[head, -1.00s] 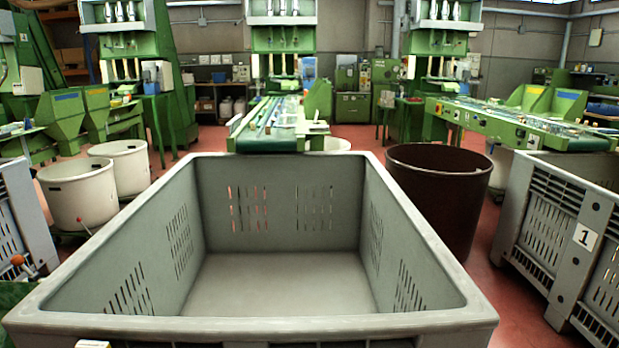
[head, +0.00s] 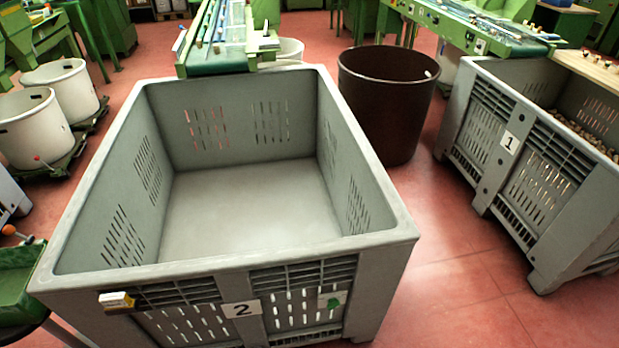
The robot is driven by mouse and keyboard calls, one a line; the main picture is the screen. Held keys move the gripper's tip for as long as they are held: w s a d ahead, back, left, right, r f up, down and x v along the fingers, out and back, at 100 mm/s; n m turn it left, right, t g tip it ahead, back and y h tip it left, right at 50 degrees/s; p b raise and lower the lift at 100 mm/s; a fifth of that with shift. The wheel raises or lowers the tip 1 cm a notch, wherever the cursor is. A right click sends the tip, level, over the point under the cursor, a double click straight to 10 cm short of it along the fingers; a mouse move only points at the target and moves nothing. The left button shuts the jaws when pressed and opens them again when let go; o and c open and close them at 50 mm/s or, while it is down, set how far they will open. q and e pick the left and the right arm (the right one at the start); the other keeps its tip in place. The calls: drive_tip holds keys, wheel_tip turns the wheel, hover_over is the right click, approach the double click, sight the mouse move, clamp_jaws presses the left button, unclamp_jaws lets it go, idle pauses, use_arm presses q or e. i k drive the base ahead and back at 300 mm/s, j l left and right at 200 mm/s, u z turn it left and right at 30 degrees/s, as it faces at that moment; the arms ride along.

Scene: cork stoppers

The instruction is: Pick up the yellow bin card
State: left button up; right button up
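A small block-like item with a white top and a yellow-orange face (head: 116,300) is at the upper left of the front wall of the grey bin marked 2 (head: 235,262). It looks like the yellow bin card, but it is too small to read. It sits just under the rim, and I cannot tell how it is held there. Neither of my grippers is in view.
The grey bin looks empty. A "2" label (head: 241,309) and a white card with a green mark (head: 332,300) are on its front. Bin 1 (head: 509,143) stands right, with red floor (head: 450,290) free between. A green tray (head: 18,283) is at left.

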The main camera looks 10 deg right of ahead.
sight(116, 300)
drive_tip(key=u, duration=1.25)
